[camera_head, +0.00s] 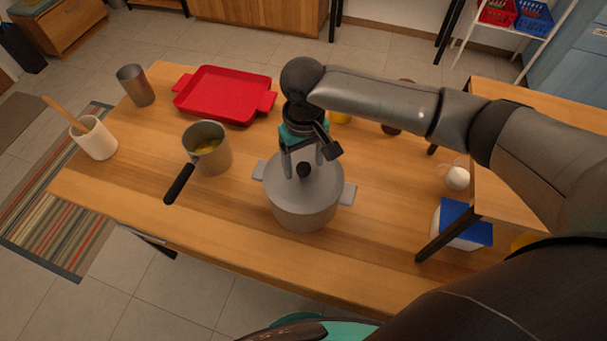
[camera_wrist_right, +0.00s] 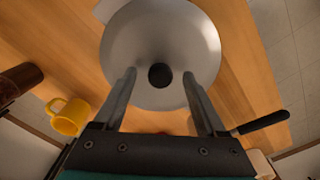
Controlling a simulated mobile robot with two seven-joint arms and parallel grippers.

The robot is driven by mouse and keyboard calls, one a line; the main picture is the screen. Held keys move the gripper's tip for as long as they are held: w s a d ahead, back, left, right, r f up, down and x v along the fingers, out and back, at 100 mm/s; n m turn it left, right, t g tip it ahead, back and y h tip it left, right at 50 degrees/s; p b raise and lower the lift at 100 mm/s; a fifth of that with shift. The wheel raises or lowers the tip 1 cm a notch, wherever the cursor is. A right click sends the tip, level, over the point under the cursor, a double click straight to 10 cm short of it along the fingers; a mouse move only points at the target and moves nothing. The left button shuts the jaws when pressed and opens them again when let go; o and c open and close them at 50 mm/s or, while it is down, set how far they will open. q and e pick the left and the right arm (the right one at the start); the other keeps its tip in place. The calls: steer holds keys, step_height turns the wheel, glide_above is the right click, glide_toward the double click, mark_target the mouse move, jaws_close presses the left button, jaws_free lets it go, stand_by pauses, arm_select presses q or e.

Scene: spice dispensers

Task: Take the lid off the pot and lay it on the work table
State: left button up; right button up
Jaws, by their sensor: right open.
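A grey metal pot (camera_head: 303,212) with two side handles stands on the wooden work table (camera_head: 220,225). Its lid (camera_head: 318,188) sits on top, with a dark round knob (camera_head: 303,170) in the middle. My right gripper (camera_head: 303,168) is above the lid, with its fingers pointing down. In the right wrist view the open fingers (camera_wrist_right: 160,80) lie on either side of the knob (camera_wrist_right: 160,75), with a gap on both sides, over the lid (camera_wrist_right: 190,40). I cannot tell the exact height of the fingertips. My left gripper is not in view.
A saucepan (camera_head: 212,158) with yellow contents stands left of the pot, its black handle towards the front. A red tray (camera_head: 225,92), a metal cup (camera_head: 135,86) and a white utensil holder (camera_head: 95,140) are farther left. A yellow mug (camera_wrist_right: 68,115) is behind. The table front is bare.

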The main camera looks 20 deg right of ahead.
jaws_close()
stand_by(0.5)
stand_by(0.8)
